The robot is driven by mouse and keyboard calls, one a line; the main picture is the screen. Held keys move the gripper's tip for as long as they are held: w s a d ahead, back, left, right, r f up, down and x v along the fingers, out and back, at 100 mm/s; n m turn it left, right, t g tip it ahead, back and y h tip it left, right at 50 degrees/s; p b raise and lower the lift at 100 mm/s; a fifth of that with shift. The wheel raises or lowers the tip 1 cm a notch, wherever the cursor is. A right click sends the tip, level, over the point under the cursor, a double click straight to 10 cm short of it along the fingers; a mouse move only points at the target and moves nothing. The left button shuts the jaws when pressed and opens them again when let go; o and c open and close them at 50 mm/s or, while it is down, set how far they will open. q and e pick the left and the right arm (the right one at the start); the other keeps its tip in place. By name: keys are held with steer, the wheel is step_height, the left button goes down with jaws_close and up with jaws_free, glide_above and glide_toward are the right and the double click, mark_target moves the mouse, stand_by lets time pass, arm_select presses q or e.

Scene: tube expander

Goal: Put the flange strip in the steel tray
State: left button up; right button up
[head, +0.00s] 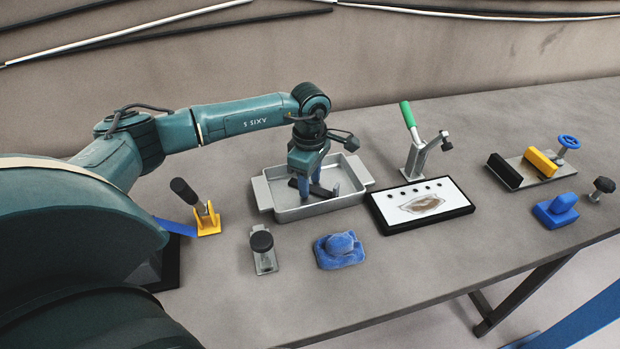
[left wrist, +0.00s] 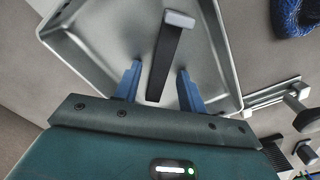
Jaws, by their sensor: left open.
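The steel tray (head: 284,208) stands on the bench, a shallow grey pan with side handles; it also fills much of the left wrist view (left wrist: 211,60). The flange strip, a dark flat bar with a pale grey block at one end (left wrist: 163,62), lies in the tray; it also shows in the head view (head: 322,191). My left gripper (head: 310,186) points down into the tray with its blue fingers open. In the left wrist view, the strip's dark end lies between the fingers (left wrist: 156,86) with gaps on both sides. My right gripper is not in view.
A blue lump (head: 340,250) and a black-knobbed clamp (head: 263,250) stand in front. A yellow-based clamp (head: 207,220) is at left. Bare bench lies in front of the blue lump.

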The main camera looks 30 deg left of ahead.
arm_select(q)
steer(key=shift+r, duration=0.3)
step_height(320, 180, up, 12)
steer(key=b, duration=0.1)
steer(key=shift+f, duration=0.15)
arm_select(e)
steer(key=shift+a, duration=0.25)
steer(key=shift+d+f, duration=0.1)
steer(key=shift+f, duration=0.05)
